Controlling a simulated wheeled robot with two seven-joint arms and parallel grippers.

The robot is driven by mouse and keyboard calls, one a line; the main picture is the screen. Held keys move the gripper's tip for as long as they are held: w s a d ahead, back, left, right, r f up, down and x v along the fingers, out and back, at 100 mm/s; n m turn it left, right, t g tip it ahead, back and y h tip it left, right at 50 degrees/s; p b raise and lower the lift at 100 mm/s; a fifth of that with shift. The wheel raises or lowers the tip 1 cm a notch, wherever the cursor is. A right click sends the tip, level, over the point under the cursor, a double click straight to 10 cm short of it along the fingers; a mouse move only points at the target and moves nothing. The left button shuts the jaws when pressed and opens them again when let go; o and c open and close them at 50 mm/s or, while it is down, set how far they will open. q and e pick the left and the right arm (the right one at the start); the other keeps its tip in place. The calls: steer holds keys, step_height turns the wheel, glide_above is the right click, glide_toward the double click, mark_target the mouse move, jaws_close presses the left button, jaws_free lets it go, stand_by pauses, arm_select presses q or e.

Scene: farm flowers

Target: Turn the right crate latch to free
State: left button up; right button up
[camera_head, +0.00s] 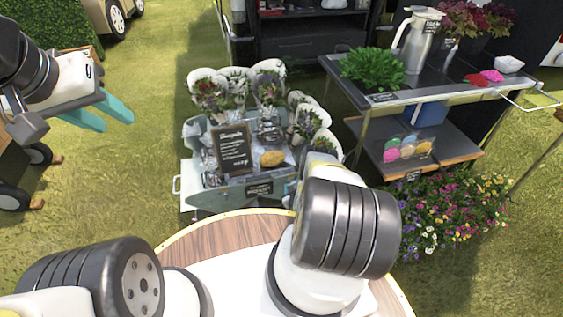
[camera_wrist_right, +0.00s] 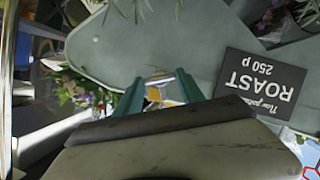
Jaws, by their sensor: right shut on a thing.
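The grey-green crate (camera_head: 225,201) stands on the grass ahead, with wrapped bouquets and a dark chalkboard in and around it. My right arm covers its right end in the head view, so the right latch is hidden there. In the right wrist view, the crate's grey-green side (camera_wrist_right: 150,45) fills the top. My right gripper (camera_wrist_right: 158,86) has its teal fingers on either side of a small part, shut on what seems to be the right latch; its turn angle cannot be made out. My left gripper (camera_head: 118,121) is open and empty, above the grass left of the crate.
A black sign reading ROAST (camera_wrist_right: 262,83) is near the right gripper. A metal table (camera_head: 440,88) with a plant and jug stands at right, with flowers (camera_head: 455,215) below it. A wheeled cart (camera_head: 15,185) stands at left. Grass between cart and crate is clear.

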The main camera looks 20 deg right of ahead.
steer(key=shift+s+a+f+n+h, duration=0.1)
steer(key=shift+n+h, duration=0.2)
steer(key=shift+n, duration=0.3)
steer(key=o, duration=1.4)
steer(key=shift+c, duration=0.2)
steer(key=v, duration=0.7)
steer(key=shift+s, duration=0.35)
